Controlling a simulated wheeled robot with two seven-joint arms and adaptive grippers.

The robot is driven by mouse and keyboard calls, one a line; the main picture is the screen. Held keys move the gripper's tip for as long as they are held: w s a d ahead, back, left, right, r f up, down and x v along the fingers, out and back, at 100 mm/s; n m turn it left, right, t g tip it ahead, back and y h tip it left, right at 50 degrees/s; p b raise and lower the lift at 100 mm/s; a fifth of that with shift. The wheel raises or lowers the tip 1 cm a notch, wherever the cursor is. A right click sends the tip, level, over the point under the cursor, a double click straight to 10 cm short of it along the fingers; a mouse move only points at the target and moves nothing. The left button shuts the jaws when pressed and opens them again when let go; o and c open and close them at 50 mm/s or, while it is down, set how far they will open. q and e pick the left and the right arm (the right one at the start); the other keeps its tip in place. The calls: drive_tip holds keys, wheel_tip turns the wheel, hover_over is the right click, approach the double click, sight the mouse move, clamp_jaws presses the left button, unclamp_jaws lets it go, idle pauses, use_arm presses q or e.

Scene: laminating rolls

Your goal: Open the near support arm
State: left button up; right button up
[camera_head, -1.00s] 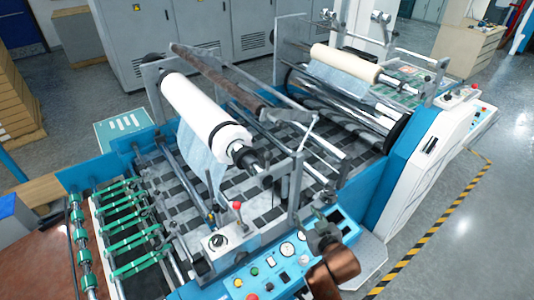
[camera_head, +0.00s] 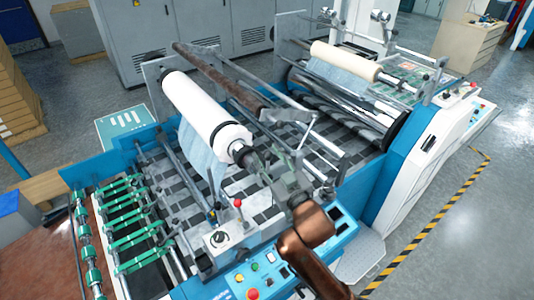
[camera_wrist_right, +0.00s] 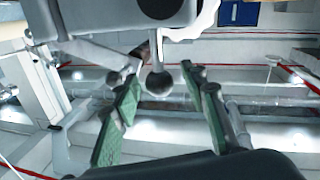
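The white film roll (camera_head: 205,115) lies on its shaft over the laminating machine, with a loose blue-tinted sheet hanging from it. My right gripper (camera_head: 266,165) is at the roll's near end, where it and my arm hide much of the near support arm. In the right wrist view, my right gripper (camera_wrist_right: 165,108) is open, with its green-padded fingers apart. A round knob on a short stem (camera_wrist_right: 158,84) shows between and beyond the fingertips, under a grey block (camera_wrist_right: 95,15). I cannot tell whether the fingers touch it. My left gripper is not in view.
A second, cream roll (camera_head: 345,62) sits at the back. Green-belted feed rails (camera_head: 125,225) lie at the left. The floor at right is clear.

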drive_tip(key=shift+w+a, duration=0.1)
drive_tip(key=shift+w, duration=0.2)
drive_tip(key=shift+c, duration=0.7)
clamp_jaws()
